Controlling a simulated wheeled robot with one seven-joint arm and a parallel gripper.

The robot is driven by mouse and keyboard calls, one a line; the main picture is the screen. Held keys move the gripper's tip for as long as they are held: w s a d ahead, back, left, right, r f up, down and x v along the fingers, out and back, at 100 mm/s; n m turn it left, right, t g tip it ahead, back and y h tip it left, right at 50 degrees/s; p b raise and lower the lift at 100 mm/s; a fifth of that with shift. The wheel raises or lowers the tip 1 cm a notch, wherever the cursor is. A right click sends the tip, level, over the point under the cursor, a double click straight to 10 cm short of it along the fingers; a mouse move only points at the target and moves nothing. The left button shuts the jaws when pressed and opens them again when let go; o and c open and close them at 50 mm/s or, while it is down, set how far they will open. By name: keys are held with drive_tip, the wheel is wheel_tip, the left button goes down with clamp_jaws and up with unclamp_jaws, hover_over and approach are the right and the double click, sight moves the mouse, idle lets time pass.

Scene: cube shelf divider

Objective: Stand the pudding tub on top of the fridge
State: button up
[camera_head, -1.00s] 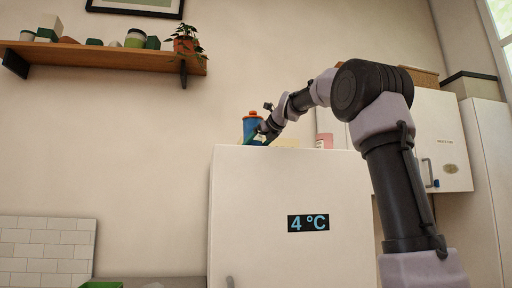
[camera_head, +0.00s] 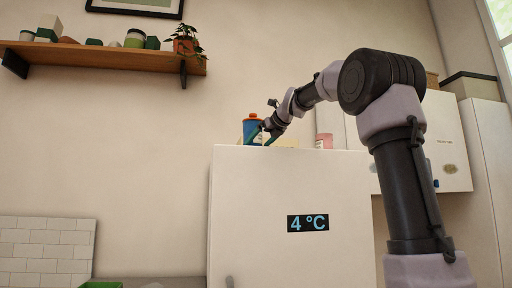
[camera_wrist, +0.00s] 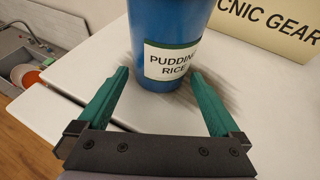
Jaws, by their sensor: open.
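The pudding tub is a blue tub (camera_head: 251,129) with an orange cap, standing upright on top of the white fridge (camera_head: 285,215) in the head view. In the wrist view the tub (camera_wrist: 168,25) carries a label reading "PUDDING RICE" and its base rests on the white fridge top (camera_wrist: 120,120). My gripper (camera_wrist: 160,80) is open, with its two green fingers pointing at the tub from the near side. The tub lies beyond the fingertips, and no finger appears to press on it. In the head view my gripper (camera_head: 265,134) is at the fridge top beside the tub.
A pink item (camera_head: 324,140) stands farther right. A wooden shelf (camera_head: 110,60) with pots hangs at upper left. A worktop with a sink lies lower, left of the fridge.

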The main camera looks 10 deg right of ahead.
drive_tip(key=v, duration=0.9)
idle(0.4)
